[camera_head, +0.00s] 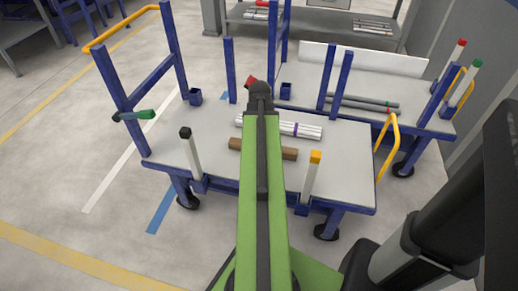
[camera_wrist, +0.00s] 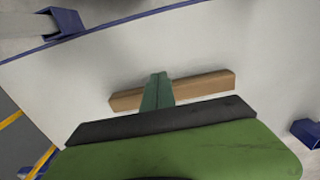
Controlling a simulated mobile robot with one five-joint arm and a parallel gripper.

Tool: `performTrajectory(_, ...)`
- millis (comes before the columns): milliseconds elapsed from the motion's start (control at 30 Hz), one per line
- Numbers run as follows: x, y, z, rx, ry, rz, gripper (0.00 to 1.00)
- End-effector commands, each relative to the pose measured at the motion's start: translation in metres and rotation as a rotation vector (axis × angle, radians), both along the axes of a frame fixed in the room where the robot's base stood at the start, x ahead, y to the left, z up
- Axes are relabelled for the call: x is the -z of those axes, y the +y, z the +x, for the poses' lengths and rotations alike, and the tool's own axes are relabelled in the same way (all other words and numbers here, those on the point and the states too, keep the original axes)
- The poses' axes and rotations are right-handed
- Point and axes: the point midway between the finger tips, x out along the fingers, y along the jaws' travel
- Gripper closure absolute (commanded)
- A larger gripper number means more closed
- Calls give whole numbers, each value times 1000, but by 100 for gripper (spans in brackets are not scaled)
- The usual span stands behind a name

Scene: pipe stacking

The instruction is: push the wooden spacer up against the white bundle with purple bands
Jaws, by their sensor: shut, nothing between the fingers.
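The wooden spacer (camera_head: 290,153) lies on the grey cart top in the head view, its middle hidden by my arm. The white bundle with purple bands (camera_head: 311,131) lies just beyond it, roughly parallel, with a narrow gap visible on the right. In the wrist view, my gripper (camera_wrist: 159,77) is shut and empty. Its green fingers cross in front of the middle of the spacer (camera_wrist: 205,87), with the tips at its upper long edge in the picture. I cannot tell whether they touch it. The bundle does not show in the wrist view. The fingers are hidden in the head view.
A black-capped post (camera_head: 191,153) and an orange-capped post (camera_head: 312,177) stand along the cart's near edge. Blue uprights (camera_head: 230,70) stand at the back. Another cart with grey pipes (camera_head: 365,103) is behind on the right. The cart top (camera_head: 345,165) is clear at right.

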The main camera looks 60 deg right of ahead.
Motion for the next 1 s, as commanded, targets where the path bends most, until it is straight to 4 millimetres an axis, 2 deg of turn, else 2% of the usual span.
performTrajectory(33,13,0,0,-1,0,0,100)
performTrajectory(500,107,2,2,-5,0,0,100)
performTrajectory(533,95,-10,6,-4,0,0,100)
performTrajectory(600,92,-24,11,-5,0,0,100)
performTrajectory(700,91,-34,14,-6,0,0,100)
performTrajectory(1000,91,-36,15,-6,0,0,100)
